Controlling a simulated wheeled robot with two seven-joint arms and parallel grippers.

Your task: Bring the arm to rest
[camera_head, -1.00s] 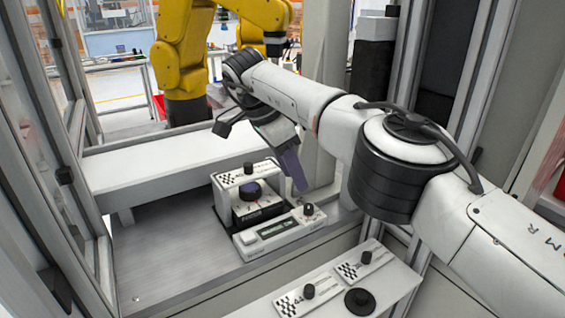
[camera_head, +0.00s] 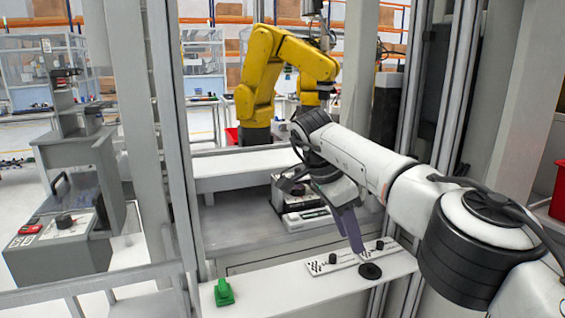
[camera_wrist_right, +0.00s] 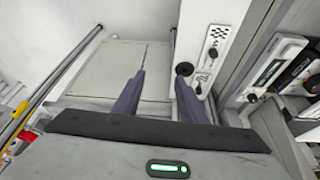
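My right arm comes in from the right in the head view. Its gripper (camera_head: 348,228) points down, with purple fingers over the front ledge beside the knob panels. In the right wrist view the gripper's two fingers (camera_wrist_right: 161,78) stand apart with nothing between them. My left arm and gripper are not in view.
A white ledge (camera_head: 275,290) bears knob panels (camera_head: 335,263), a round black knob (camera_head: 370,271) and a green object (camera_head: 223,292). Behind it, a control device (camera_head: 308,218) sits in a metal-framed cell. A yellow robot arm (camera_head: 290,50) stands beyond. A grey machine (camera_head: 65,235) is at left.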

